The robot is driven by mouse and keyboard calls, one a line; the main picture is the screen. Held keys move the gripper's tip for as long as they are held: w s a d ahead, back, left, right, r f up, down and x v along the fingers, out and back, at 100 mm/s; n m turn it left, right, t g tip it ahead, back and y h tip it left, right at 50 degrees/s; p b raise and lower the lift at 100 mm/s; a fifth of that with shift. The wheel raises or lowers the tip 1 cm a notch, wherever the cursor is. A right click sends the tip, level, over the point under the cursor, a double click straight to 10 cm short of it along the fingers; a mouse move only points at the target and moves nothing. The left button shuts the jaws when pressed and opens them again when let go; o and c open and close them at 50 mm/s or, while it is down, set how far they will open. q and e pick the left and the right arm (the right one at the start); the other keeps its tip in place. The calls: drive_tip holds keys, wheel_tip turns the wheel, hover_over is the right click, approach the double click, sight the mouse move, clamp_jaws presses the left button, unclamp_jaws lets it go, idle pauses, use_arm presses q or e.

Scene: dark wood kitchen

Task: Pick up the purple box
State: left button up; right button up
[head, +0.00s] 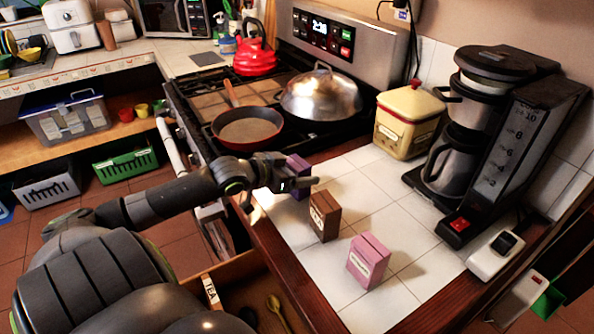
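The purple box (296,163) stands on the white tiled counter near its left edge, beside the stove, partly covered by my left gripper. My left gripper (292,173) reaches in from the left at the box. One finger crosses in front of the box, and the other is largely hidden behind it. I cannot tell whether the fingers press on it or stand apart from it. A brown box (324,216) and a pink box (368,261), both with pale labels, stand nearer on the same counter. My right gripper is not in view.
A coffee maker (480,130) and a yellow canister (408,122) stand at the back right. The stove holds a pan (247,128), a domed silver lid (321,95) and a red kettle (254,55). An open drawer (245,285) lies below the counter edge. Tiles right of the boxes are clear.

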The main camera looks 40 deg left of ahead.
use_arm(q)
drive_tip(key=c, duration=0.9)
